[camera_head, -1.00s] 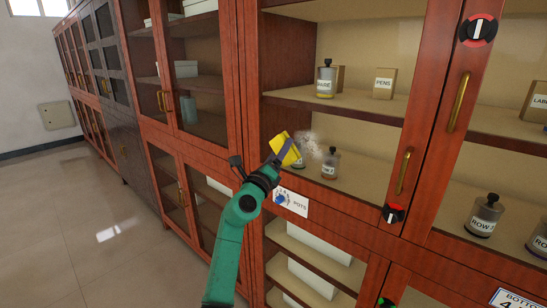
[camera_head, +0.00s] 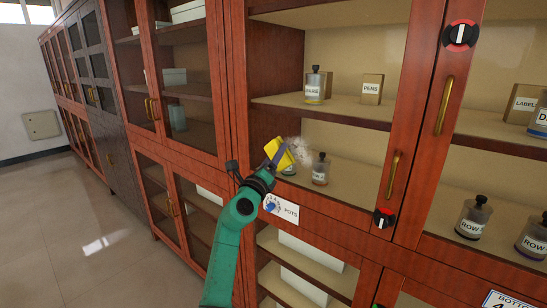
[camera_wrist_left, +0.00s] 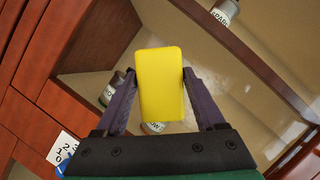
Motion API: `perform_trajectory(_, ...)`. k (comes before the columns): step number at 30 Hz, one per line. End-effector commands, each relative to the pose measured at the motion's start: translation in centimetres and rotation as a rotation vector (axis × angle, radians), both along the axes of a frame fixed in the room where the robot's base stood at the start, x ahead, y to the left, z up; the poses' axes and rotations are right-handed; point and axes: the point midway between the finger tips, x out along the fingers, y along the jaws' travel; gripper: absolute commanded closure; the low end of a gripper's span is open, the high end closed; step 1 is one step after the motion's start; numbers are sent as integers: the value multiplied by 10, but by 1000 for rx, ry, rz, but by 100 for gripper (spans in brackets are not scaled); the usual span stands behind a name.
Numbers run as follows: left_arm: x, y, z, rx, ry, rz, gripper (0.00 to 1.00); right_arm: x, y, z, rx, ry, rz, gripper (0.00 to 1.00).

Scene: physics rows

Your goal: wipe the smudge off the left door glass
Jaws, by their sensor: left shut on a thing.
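My left gripper (camera_head: 272,160) is shut on a yellow sponge (camera_head: 283,156). In the left wrist view the sponge (camera_wrist_left: 161,84) sits between the two fingers of the gripper (camera_wrist_left: 160,90). The smudge (camera_head: 300,148) is a pale speckled patch on the left door glass (camera_head: 345,148), just right of the sponge. The sponge overlaps the smudge's left edge in the head view. I cannot tell whether it touches the glass. My right gripper is not in view.
Bottles, such as one on the lower shelf (camera_head: 320,170) and one on the upper shelf (camera_head: 315,86), stand behind the glass. A brass handle (camera_head: 392,176), a black-and-red knob (camera_head: 383,217) and a dial labelled POTS (camera_head: 272,207) are nearby.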

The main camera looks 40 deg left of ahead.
Motion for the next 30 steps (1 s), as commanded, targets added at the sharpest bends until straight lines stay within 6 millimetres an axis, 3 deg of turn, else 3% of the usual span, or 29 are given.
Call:
perform_trajectory(19,11,-1,1,0,-1,-1,73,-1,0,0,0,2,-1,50)
perform_trajectory(30,10,-31,3,-2,0,-1,73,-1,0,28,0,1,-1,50)
